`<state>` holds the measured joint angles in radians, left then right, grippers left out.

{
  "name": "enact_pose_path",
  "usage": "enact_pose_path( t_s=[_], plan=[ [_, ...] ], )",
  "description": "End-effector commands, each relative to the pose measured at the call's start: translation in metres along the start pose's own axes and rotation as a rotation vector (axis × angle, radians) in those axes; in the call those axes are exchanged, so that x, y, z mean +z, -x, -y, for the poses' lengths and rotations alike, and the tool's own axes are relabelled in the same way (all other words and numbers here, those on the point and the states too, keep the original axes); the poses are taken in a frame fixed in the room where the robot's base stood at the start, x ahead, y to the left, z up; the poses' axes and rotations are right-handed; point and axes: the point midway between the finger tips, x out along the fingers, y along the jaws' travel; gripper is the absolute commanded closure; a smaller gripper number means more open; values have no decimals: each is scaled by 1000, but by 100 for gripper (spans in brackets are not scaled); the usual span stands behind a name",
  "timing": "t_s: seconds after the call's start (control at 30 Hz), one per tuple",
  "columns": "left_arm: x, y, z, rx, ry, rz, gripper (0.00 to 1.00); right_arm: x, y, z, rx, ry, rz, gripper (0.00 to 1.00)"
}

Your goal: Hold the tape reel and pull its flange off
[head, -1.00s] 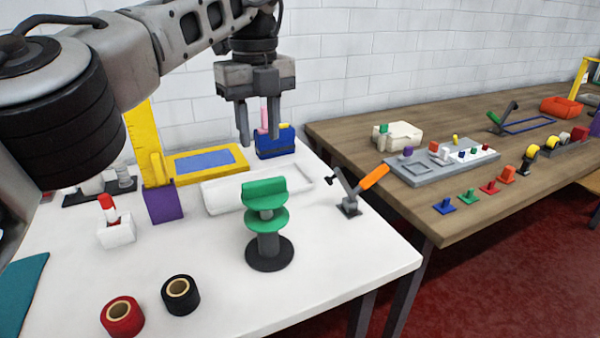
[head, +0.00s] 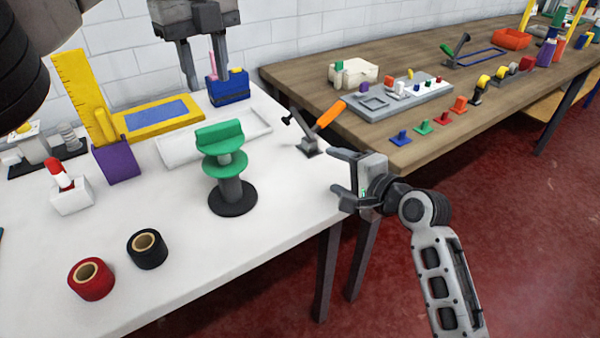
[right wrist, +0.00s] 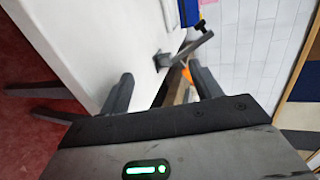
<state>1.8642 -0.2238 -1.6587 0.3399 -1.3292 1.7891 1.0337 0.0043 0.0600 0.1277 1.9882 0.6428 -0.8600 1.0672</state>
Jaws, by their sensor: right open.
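The green reel (head: 224,167) stands upright on a grey post with a round black base (head: 232,199) on the white table. My right gripper (head: 338,172) is at the table's right edge, pointing left toward the reel, open and empty. Its two fingers also show apart in the right wrist view (right wrist: 160,90), where the reel is not visible.
A lever clamp with an orange handle (head: 330,114) stands between the reel and the wooden table (head: 420,152). Red (head: 91,279) and black (head: 147,249) tape rolls lie in front.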

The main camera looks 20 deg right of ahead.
Motion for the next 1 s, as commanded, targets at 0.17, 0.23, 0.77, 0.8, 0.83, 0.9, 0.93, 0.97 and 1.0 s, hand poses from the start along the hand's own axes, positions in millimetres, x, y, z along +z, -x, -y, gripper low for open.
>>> enact_pose_path(
  t_s=[0.17,0.23,0.77,0.8,0.83,0.9,0.93,0.97,1.0],
  plan=[
    [0,0,0,0,0,0,64,33,-12,10,137,-531,198,36],
    [0,0,0,0,0,0,64,47,-13,14,213,-715,262,36],
    [0,0,0,0,0,0,64,93,-10,28,546,-1248,405,36],
    [0,0,0,0,0,0,64,96,-14,27,546,-1248,404,36],
    [0,0,0,0,0,0,64,99,-18,27,547,-1247,405,36],
    [0,0,0,0,0,0,64,106,-28,25,545,-1246,405,36],
    [0,0,0,0,0,0,64,109,-33,24,546,-1247,405,36],
    [0,0,0,0,0,0,64,113,-38,23,546,-1247,405,36],
    [0,0,0,0,0,0,64,118,-44,21,547,-1246,405,36]
  ],
)
